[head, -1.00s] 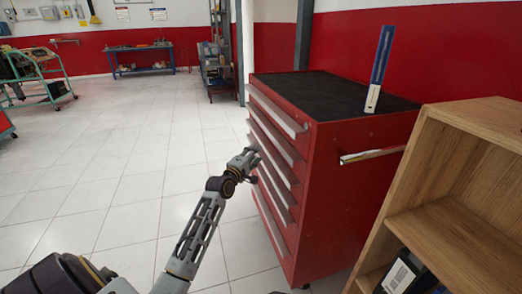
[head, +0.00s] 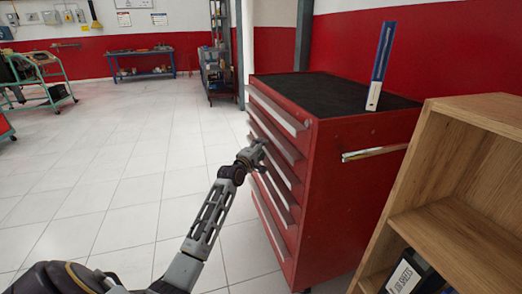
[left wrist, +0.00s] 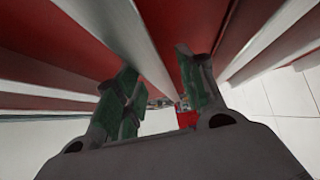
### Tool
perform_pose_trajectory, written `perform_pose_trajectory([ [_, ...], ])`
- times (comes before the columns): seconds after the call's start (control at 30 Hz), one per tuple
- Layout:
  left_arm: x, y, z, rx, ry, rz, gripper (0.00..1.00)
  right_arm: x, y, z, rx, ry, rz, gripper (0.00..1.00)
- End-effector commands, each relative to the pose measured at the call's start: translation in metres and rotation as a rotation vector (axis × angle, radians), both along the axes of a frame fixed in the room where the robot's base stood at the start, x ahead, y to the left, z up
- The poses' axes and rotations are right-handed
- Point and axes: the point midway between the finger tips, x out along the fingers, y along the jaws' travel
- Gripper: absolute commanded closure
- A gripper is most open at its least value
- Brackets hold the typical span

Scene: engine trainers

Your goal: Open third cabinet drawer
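The red tool cabinet (head: 345,185) stands at the right of the head view, with a black top and several drawers with long pale handles on its left-facing front. All its drawers look shut. My left gripper (head: 258,152) is at the cabinet front, near the handles about a third of the way down. In the left wrist view, its green-padded fingers (left wrist: 160,95) are spread, with a pale handle strip (left wrist: 140,45) running between them. Space shows beside the strip, and I cannot tell whether a finger touches it. My right gripper is out of view.
A wooden shelf unit (head: 455,190) stands close at the right front, holding a dark binder (head: 408,275). A blue-and-white upright object (head: 381,68) stands on the cabinet top. A blue workbench (head: 145,65) is far back. The tiled floor (head: 110,160) at left is clear.

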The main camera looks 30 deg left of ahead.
Motion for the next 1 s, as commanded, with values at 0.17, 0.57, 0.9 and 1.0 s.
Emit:
perform_pose_trajectory([
  [0.17, 0.0018, 0.0001, -0.0002, 0.000, 0.001, 0.000, 0.61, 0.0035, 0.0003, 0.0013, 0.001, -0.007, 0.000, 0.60],
  [0.57, 0.0015, 0.0002, -0.0003, 0.000, 0.001, 0.000, 0.86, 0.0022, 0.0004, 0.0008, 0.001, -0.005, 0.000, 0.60],
  [0.9, 0.0014, 0.0000, -0.0021, 0.001, 0.004, 0.000, 1.00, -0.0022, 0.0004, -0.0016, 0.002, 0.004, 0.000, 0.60],
  [1.0, 0.0012, 0.0002, -0.0025, 0.001, 0.005, 0.000, 1.00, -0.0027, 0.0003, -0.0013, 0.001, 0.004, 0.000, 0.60],
])
